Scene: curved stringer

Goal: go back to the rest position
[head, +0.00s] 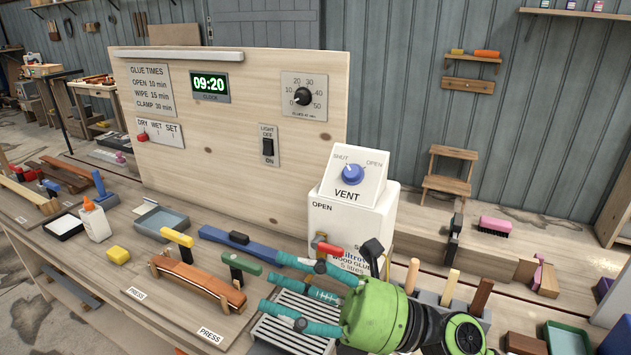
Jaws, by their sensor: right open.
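My right gripper (278,282) is at the lower middle of the head view, with a green body and teal fingers pointing left. Its fingers are spread apart with nothing seen between them, over a slatted grey rack (296,335). The brown curved stringer (200,284) lies in a press to the left of the fingertips. A yellow-handled clamp (177,237) and a green-handled clamp (241,263) stand at the press. The gripper hides part of the rack and the lower front of the white glue container (345,222). My left gripper is not in view.
A wooden panel (230,125) with clock, dial and light switch stands behind the bench. Wooden-handled tools (449,288) stand close right of the gripper. A pink brush (495,226) lies farther right.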

